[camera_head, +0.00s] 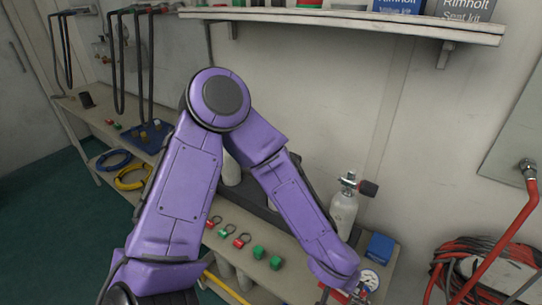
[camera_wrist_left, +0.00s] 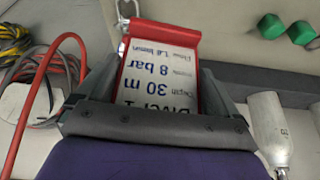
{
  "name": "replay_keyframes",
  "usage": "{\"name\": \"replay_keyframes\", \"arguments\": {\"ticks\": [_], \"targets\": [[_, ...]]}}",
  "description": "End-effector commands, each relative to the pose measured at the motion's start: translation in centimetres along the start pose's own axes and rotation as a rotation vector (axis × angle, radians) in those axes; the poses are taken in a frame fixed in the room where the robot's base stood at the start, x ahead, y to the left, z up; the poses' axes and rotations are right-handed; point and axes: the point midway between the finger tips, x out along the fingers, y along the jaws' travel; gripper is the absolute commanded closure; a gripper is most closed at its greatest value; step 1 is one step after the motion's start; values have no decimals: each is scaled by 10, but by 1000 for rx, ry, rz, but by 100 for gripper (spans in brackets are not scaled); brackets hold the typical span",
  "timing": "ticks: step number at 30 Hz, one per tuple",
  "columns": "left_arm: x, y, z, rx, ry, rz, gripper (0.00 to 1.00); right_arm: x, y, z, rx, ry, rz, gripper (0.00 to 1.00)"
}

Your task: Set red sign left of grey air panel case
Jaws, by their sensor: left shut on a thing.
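The red sign (camera_wrist_left: 160,62) is in the left wrist view, with a white face whose upside-down text includes "30 m" and "8 bar". My left gripper (camera_wrist_left: 155,85) is shut on it, with a dark finger along each side. In the head view the left gripper is mostly hidden behind my purple forearm at the bottom, where a bit of red shows beside a round gauge (camera_head: 370,280). I cannot make out the grey air panel case for certain in either view. My right gripper is in neither view.
A grey gas bottle (camera_head: 344,208) and a blue box (camera_head: 380,247) stand on the bench near the forearm. Green and red fittings (camera_head: 259,252) lie left of it. A red coiled hose (camera_head: 480,270) hangs at the right. A shelf (camera_head: 350,20) runs above.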

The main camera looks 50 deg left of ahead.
Motion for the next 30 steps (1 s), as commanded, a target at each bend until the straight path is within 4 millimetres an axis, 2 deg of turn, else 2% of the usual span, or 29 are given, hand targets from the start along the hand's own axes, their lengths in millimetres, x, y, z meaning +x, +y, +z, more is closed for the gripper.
{"name": "replay_keyframes", "arguments": {"ticks": [1, 4, 7, 15, 18, 27, 30], "targets": [[1, 1, 9, -27, 10, -17, 38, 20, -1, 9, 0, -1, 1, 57], [-13, -1, 19, -82, 10, -45, 38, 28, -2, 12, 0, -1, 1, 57], [-10, -13, 17, -107, 3, -57, 38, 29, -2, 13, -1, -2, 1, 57], [37, -85, -2, -110, -4, -57, 38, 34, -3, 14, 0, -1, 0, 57], [64, -103, 3, -109, -7, -57, 38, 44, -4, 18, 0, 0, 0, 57], [104, -131, 8, -105, -6, -57, 38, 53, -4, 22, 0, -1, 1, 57], [121, -129, 16, -102, -7, -56, 38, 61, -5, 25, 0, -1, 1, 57]]}}
